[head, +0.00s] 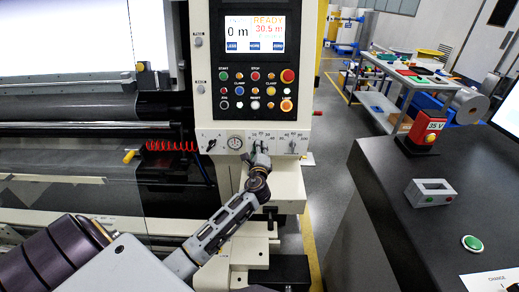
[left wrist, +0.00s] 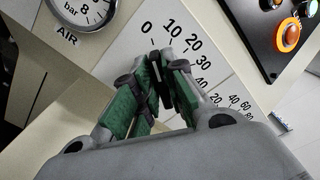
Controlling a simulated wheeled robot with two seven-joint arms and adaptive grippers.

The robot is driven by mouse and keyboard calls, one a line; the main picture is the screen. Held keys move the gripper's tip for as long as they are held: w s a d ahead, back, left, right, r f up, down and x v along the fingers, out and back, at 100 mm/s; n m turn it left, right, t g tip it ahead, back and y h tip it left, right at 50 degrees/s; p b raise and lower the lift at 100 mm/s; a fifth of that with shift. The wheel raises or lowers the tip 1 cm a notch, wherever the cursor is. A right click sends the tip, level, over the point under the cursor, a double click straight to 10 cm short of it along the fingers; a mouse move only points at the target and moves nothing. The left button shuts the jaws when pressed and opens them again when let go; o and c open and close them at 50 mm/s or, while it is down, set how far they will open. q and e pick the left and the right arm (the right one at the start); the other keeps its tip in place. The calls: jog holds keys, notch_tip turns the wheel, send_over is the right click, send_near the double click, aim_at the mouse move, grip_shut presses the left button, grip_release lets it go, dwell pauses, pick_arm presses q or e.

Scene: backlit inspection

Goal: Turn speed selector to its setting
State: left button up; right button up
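The selector knob (left wrist: 159,88) is black and sits on a white scale plate marked 0, 10, 20, 30 and upward. It shows in the left wrist view between the green pads of my left gripper (left wrist: 160,78). The pads lie close along both sides of the knob and look shut on it. In the head view my left gripper (head: 260,161) is at the dial strip (head: 217,134) below the control panel and hides this knob. The knob's pointer and exact setting are hidden by the fingers. My right gripper is not in view.
A second selector (head: 292,146) with a scale to higher numbers is just right of my gripper. A round air gauge (head: 235,142) is on the left. Buttons and a screen (head: 254,33) are above. A dark console (head: 420,200) stands at the right.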

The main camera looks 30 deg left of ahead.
pick_arm(q)
jog(key=shift+o, duration=1.4)
jog(key=v, duration=1.2)
jog(key=shift+f, duration=0.1)
